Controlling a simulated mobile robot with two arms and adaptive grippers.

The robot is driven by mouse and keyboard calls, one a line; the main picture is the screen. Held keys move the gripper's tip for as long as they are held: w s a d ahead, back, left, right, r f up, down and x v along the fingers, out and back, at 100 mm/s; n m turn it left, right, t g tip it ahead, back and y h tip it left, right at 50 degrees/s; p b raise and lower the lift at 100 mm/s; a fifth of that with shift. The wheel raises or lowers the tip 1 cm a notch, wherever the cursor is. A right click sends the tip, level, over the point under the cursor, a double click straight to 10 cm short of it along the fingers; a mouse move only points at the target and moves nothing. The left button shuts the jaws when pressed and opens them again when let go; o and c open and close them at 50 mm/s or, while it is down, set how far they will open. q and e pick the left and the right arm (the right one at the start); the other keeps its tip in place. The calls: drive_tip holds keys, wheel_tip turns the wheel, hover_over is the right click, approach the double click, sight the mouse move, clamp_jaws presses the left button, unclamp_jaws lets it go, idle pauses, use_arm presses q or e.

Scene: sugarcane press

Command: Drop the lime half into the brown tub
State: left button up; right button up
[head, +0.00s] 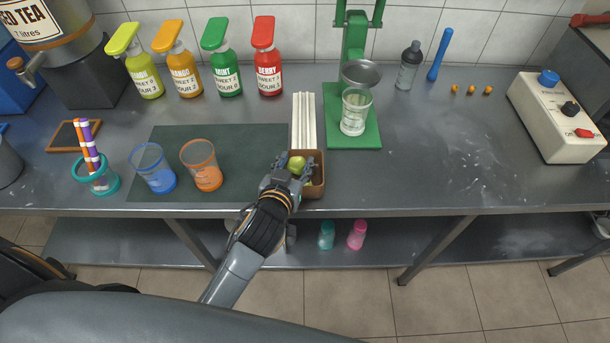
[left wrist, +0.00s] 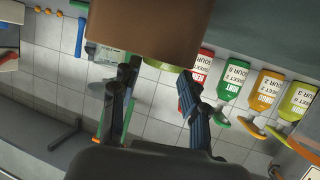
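The brown tub (head: 319,170) stands at the front edge of the counter, and its wall fills the top of the left wrist view (left wrist: 150,25). My left gripper (head: 295,170) reaches over the tub from the front. The green lime half (head: 296,164) sits between its fingertips, which look closed on its sides. In the left wrist view the lime half (left wrist: 166,66) shows at the tub's rim, between the fingertips (left wrist: 159,72), partly hidden by the tub wall. Another green piece shows inside the tub beneath the gripper. My right gripper is not in view.
A green press (head: 368,133) with a clear cup (head: 355,112) stands right of the tub. White sticks (head: 304,120) lie behind it. An orange cup (head: 203,165) and a blue cup (head: 153,168) stand on the dark mat to the left.

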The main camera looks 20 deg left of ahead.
use_arm(q)
drive_tip(key=o, duration=0.3)
drive_tip(key=shift+s, duration=0.1)
drive_tip(key=v, duration=1.2)
